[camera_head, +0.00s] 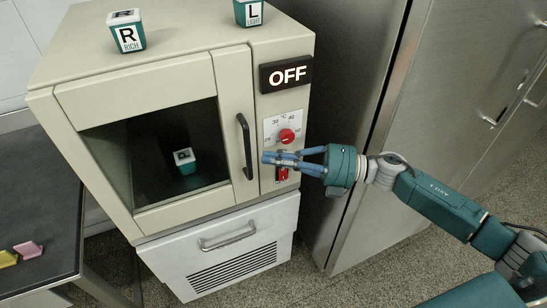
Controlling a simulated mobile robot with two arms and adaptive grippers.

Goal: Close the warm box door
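The warm box (180,45) is a beige cabinet. Its door (140,85) has a dark glass window and a black vertical handle (245,146) at the right. The door looks flush with the front frame; a small gap cannot be ruled out. My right gripper (268,158) is in front of the control panel, right of the handle and apart from it. Its fingers point left and come together at the tips, with nothing seen between them. They partly cover the area below the red knob (287,136), near a red switch (282,174). My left gripper is out of view.
A display reads OFF (286,74). Cups marked R (127,32) and L (249,12) stand on top; another cup (184,161) shows behind the glass. A steel cabinet (440,100) stands at right. A dark table (35,215) at left bears pink and yellow pieces.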

